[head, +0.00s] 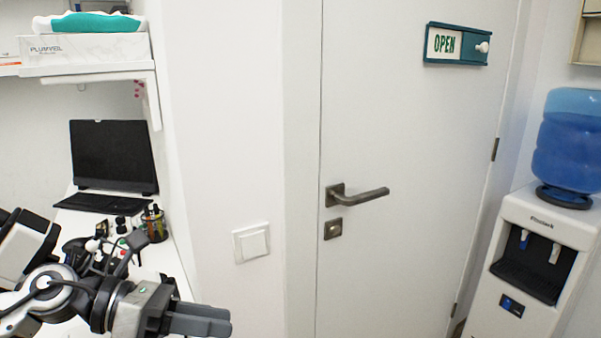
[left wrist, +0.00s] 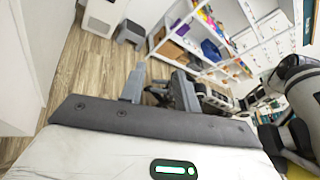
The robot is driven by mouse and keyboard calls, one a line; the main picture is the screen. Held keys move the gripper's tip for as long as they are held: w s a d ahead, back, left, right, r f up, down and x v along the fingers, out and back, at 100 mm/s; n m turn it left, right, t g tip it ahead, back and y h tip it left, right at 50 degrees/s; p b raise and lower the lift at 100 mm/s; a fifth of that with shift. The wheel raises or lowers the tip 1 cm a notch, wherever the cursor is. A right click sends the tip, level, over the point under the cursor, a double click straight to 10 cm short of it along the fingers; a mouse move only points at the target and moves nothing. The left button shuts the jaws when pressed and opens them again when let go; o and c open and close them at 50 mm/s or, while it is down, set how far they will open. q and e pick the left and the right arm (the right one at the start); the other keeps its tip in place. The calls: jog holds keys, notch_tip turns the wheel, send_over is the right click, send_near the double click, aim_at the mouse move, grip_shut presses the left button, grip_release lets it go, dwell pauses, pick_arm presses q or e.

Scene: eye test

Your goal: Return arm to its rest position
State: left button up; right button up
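My left arm comes in from the lower left in the head view. Its gripper (head: 222,321) points right, in front of the wall below the light switch, and its two grey fingers are seen nearly edge-on, one behind the other. In the left wrist view the gripper (left wrist: 160,82) shows its fingers apart with a gap between them and nothing held. My right gripper is in neither view.
A closed white door (head: 410,130) has a lever handle (head: 362,194) and an OPEN sign (head: 457,44). A water dispenser (head: 530,265) stands right. A desk (head: 170,262) with a laptop (head: 112,156) is left, near my arm. Shelves (left wrist: 215,70) show in the wrist view.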

pick_arm(q)
notch_tip(320, 180, down, 8)
jog(key=w+d+n+t+y, duration=0.1)
jog(key=n+t, duration=0.6)
jog(key=n, duration=0.6)
jog(key=w+d+n+t+y, duration=0.15)
jog(key=n+t, duration=0.45)
jog(key=n, duration=0.8)
jog(key=s+a+f+n+g+y, duration=0.2)
jog(key=s+f+n+y, duration=0.2)
jog(key=s+f+n, duration=0.3)
jog(key=s+a+f+n+g+y, duration=0.2)
jog(key=s+f+n, duration=0.5)
jog(key=f, duration=0.6)
jog(key=n+g+y, duration=0.1)
jog(key=n+y, duration=0.1)
jog(key=shift+a+f+n+y, duration=0.25)
jog(key=shift+a+n+y, duration=0.05)
jog(key=shift+n+y, duration=0.1)
